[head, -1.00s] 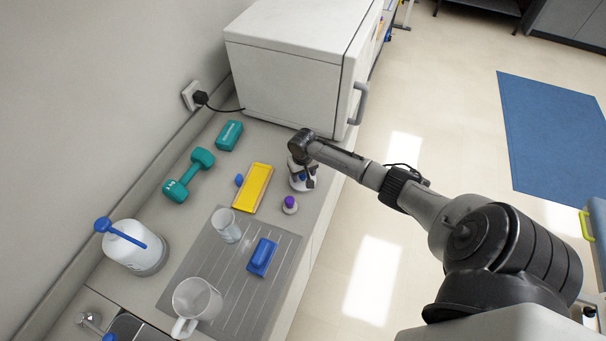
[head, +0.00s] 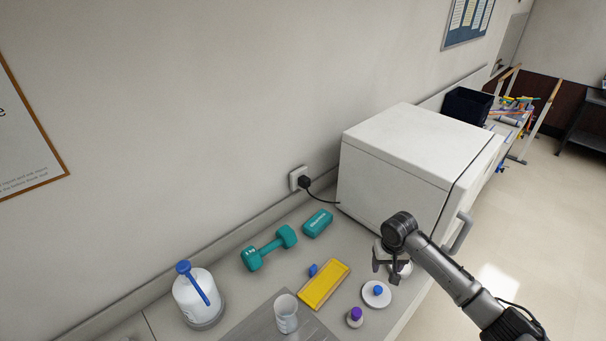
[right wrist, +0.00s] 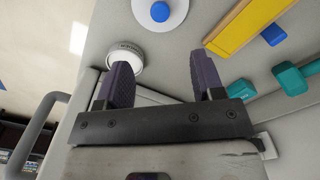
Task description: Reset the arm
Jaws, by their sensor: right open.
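My right gripper (head: 390,266) is open and empty above the counter, in front of the white cabinet. In the right wrist view its two dark fingers (right wrist: 161,76) are spread with nothing gripped between them. A white disc with a blue knob (head: 376,294) lies on the counter just nearer than the gripper; it also shows in the right wrist view (right wrist: 160,12). A white round item (right wrist: 127,53) shows beside one finger in the right wrist view and is partly hidden by the gripper in the head view. My left gripper is out of view.
The white cabinet (head: 415,160) with a handle stands behind the gripper.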

